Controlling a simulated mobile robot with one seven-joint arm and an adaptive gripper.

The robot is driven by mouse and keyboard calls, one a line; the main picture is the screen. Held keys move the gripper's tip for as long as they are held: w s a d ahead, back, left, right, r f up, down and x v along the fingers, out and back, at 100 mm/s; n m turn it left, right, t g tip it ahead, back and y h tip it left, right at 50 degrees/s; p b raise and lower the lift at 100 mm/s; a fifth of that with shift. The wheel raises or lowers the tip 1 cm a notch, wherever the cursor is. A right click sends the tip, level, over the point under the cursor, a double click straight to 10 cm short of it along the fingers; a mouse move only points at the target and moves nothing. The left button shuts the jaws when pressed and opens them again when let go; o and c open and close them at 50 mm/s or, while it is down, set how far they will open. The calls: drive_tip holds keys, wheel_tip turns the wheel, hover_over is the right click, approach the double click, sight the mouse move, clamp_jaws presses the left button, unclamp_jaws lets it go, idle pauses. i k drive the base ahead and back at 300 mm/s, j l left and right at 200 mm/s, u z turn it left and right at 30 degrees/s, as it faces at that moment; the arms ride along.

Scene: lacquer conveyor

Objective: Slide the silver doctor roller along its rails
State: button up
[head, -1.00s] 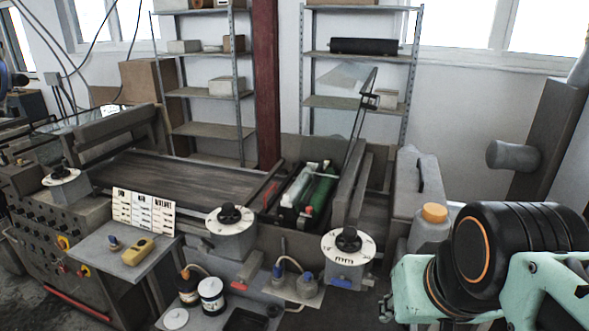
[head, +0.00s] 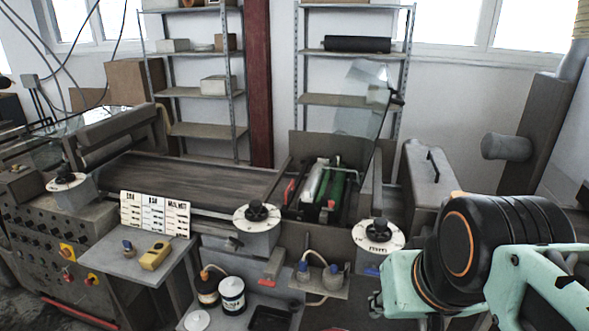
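The silver doctor roller (head: 314,183) is a pale cylinder in the roller bay of the lacquer machine, right of the dark conveyor belt. A green roller (head: 332,188) lies just right of it, roughly parallel. The rails are too small and shadowed to make out clearly. My arm, mint green and black, fills the lower right of the head view, apart from the rollers. Its gripper fingers are not in view.
The conveyor belt (head: 190,180) is bare. Dials (head: 257,217) stand along the machine's front edge. A clear tilted guard (head: 360,98) rises behind the bay. A lacquer can (head: 231,294) and a side table with a yellow pendant (head: 155,256) are in front.

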sight(313, 183)
drive_tip(key=j+z, duration=0.1)
drive_tip(key=j, duration=0.7)
drive_tip(key=i+j+z, duration=0.1)
drive_tip(key=j, duration=0.25)
drive_tip(key=i+j, duration=0.2)
drive_tip(key=j, duration=0.2)
drive_tip(key=z, duration=0.05)
